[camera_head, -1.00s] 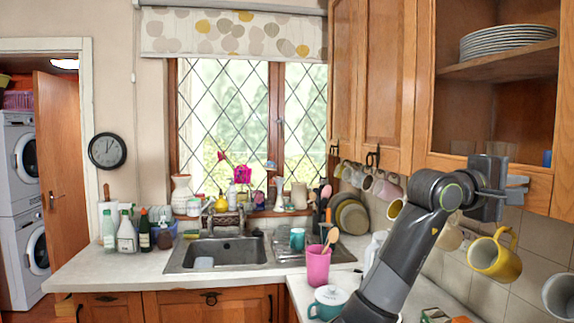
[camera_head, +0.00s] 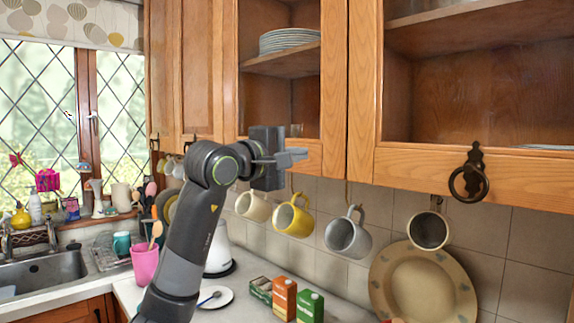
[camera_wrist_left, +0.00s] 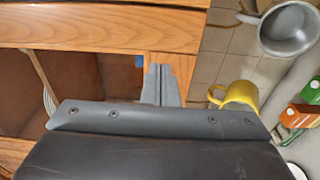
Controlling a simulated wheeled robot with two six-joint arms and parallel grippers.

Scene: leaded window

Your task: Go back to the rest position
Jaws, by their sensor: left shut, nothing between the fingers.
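My left gripper (camera_head: 291,157) is raised in front of the bottom rail of the open wall cabinet, with its fingers pointing right. Its fingers are together and hold nothing. In the left wrist view the shut fingers (camera_wrist_left: 162,86) show against the wooden cabinet rail, with a yellow mug (camera_wrist_left: 236,96) to their right. My left arm rises from the bottom of the head view, over the counter. My right gripper is not in view.
A yellow mug (camera_head: 292,217) and a grey mug (camera_head: 347,236) hang below the cabinets (camera_head: 450,180), near the gripper. A pink cup (camera_head: 145,263), an orange carton (camera_head: 284,298) and a green carton (camera_head: 310,306) stand on the counter. A large plate (camera_head: 423,285) leans on the tiles.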

